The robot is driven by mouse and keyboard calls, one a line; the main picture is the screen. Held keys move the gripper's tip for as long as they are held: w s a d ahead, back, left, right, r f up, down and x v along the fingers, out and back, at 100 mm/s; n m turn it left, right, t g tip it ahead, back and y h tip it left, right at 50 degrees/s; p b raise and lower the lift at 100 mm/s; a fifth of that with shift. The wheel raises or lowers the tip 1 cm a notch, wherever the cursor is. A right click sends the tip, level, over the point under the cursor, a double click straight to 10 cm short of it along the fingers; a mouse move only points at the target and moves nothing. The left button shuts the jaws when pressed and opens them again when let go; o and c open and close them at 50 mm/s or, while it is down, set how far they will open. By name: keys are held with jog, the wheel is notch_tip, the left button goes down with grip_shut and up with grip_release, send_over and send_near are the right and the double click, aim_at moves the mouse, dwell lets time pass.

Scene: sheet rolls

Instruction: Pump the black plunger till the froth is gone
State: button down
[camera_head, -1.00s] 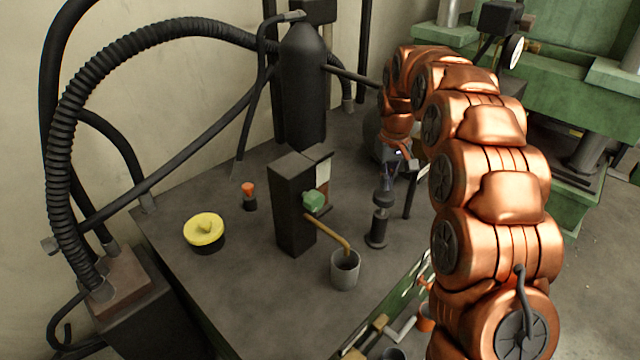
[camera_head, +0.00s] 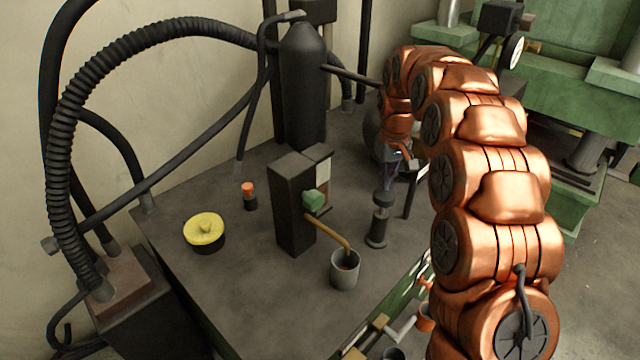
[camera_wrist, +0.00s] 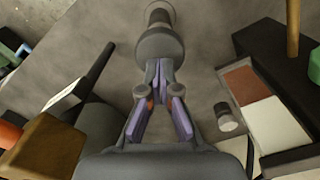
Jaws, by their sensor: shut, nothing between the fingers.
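The black plunger (camera_head: 380,222) stands upright on the bench, its wide knob on top. In the wrist view its round knob (camera_wrist: 159,44) lies just beyond my fingertips. My gripper (camera_head: 388,184) is shut and empty, pointing down at the knob; the wrist view shows its fingers (camera_wrist: 160,72) together. I cannot tell whether the tips touch it. A dark upright box (camera_head: 292,205) left of the plunger has a sight window (camera_head: 323,177). In the wrist view the window has a pale part (camera_wrist: 270,125), apparently froth, and a red-brown part (camera_wrist: 240,86).
A tan spout (camera_head: 328,232) runs from the box over a grey cup (camera_head: 345,272) with reddish contents. A green knob (camera_head: 314,200) is on the box. A yellow-lidded pot (camera_head: 204,230) and an orange-capped bottle (camera_head: 249,195) stand left. A black cylinder (camera_head: 302,90) stands behind.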

aim_at(385, 194)
jog(key=shift+f+b, duration=1.15)
jog(key=shift+f, duration=1.95)
jog(key=shift+r, duration=0.1)
jog(key=shift+r+p, duration=0.7)
jog(key=shift+r, duration=2.35)
jog(key=shift+f, duration=0.15)
